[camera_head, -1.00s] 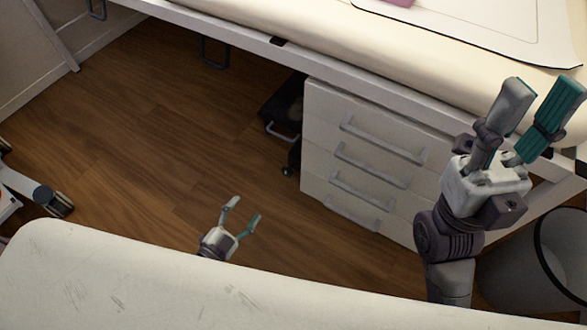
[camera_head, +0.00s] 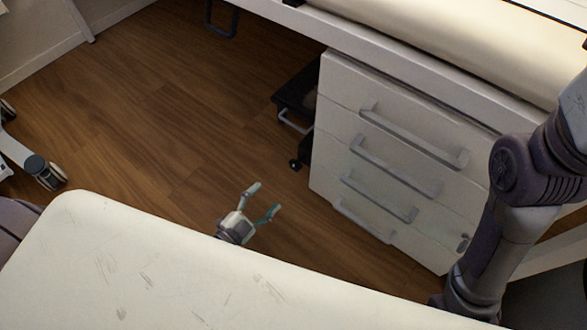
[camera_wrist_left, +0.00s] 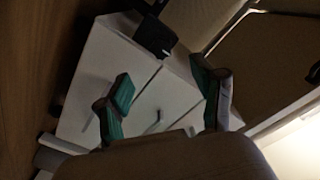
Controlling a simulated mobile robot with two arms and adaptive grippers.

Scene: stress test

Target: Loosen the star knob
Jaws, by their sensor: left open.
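No star knob can be made out in either view. My left gripper (camera_head: 264,198) is open and empty, low over the wooden floor, just beyond the far edge of the white scuffed surface in the head view. Its two teal-padded fingers stand apart in the left wrist view too (camera_wrist_left: 163,90), with pale panels behind them. My right arm comes up the right side of the head view, and its gripper is out of frame.
A white drawer unit (camera_head: 338,112) with several grey handles stands right of my left gripper, under a bench (camera_head: 440,75). A dark wheeled object (camera_head: 296,98) is beside it. The scuffed white surface (camera_head: 120,260) fills the foreground. Open wooden floor (camera_head: 150,110) lies left.

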